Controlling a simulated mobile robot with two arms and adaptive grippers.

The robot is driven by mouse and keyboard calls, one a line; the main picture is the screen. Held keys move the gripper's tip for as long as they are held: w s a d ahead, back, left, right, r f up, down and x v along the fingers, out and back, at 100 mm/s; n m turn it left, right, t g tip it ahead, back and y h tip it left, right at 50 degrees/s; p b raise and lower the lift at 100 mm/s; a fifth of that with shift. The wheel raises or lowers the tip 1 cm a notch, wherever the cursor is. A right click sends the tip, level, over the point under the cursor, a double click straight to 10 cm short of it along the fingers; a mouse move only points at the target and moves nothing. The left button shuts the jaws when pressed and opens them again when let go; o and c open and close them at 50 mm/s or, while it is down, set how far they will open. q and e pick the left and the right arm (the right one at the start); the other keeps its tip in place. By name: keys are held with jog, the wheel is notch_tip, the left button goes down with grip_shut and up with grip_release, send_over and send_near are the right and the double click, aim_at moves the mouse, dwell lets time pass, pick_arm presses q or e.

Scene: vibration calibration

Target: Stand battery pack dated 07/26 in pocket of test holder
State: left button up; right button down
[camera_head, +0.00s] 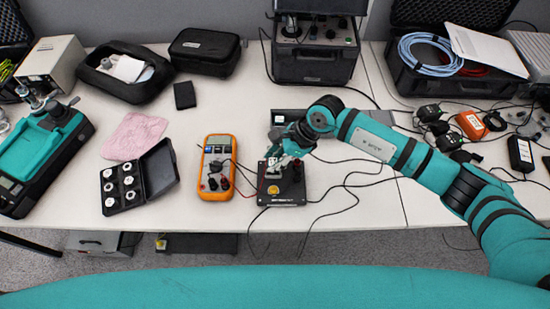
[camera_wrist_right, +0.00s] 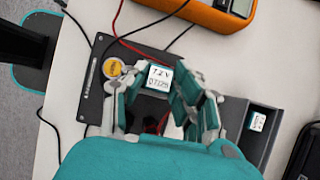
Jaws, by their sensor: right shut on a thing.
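The black test holder (camera_head: 290,199) lies on the table's front part, with a yellow round button on it; it also shows in the right wrist view (camera_wrist_right: 92,92). My right gripper (camera_head: 277,170) is over its back part. In the wrist view its fingers (camera_wrist_right: 150,92) are shut on a teal battery pack (camera_wrist_right: 159,78) with a white top label. The label reads 7.2V, with a blurred date line below. The pack's lower end is hidden, so I cannot tell whether it is in the pocket. My left gripper is not in view.
A dark tray (camera_wrist_right: 262,145) beside the gripper holds another white-labelled pack (camera_wrist_right: 258,121). An orange multimeter (camera_head: 204,184) stands left of the holder. Red and black leads run around the holder. An open case of white discs (camera_head: 150,177) lies farther left.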

jog(key=c, duration=0.6)
grip_release()
jog(key=shift+o, duration=0.2)
jog(key=shift+r+p, duration=2.35)
jog(key=shift+r, duration=1.65)
